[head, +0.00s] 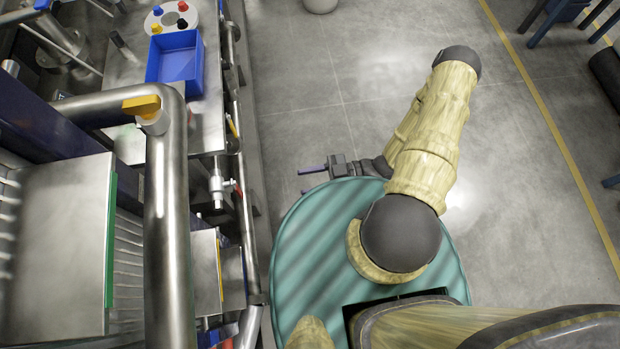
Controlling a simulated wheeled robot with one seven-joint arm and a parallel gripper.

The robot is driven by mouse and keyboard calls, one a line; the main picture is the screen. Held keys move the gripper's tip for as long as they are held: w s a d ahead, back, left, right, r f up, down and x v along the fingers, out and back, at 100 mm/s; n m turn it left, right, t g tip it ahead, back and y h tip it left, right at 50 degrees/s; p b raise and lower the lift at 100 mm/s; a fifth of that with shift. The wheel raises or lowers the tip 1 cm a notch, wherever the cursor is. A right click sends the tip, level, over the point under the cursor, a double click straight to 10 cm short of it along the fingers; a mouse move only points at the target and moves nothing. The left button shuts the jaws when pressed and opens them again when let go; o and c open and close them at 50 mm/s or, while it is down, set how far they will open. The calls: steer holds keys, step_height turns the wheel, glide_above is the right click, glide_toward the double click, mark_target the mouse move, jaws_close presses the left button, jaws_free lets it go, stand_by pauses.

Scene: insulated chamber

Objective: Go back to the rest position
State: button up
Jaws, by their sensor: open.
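My gripper (313,181) shows beside my folded arm, over the far left part of my round green base. Its two thin purple-blue fingers point left toward the equipment. The fingers stand apart with a gap between them, and nothing shows between them. My arm, in a yellowish cover with dark joints, reaches up and to the right, and its bent part hides where the wrist joins.
Steel equipment with a thick pipe (167,230) and a yellow-handled valve (142,106) fills the left side. A blue bin (176,62) sits on a metal surface near a round holder (171,16) with coloured knobs. Grey floor (330,85) lies open ahead and right.

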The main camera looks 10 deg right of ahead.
stand_by(0.4)
steer(key=w+d+r+m+g+h, duration=0.1)
steer(key=d+r+m+h, duration=0.3)
steer(key=m, duration=0.8)
steer(key=w+d+r+m+g+h, duration=0.1)
steer(key=d+r+m+h, duration=0.1)
steer(key=r+m+h, duration=0.65)
steer(key=w+d+r+m+g+h, duration=0.15)
steer(key=d+m, duration=0.25)
steer(key=m, duration=1)
steer(key=w+r+n+t+h+p, duration=0.1)
steer(key=r+n+t+h+p, duration=0.1)
steer(key=r+n+p, duration=0.6)
steer(key=w+r+n+t+h+p, duration=0.2)
steer(key=r+n+p, duration=0.6)
steer(key=r, duration=1.3)
steer(key=shift+w+t, duration=0.2)
steer(key=shift+t, duration=1.05)
steer(key=shift+n, duration=0.25)
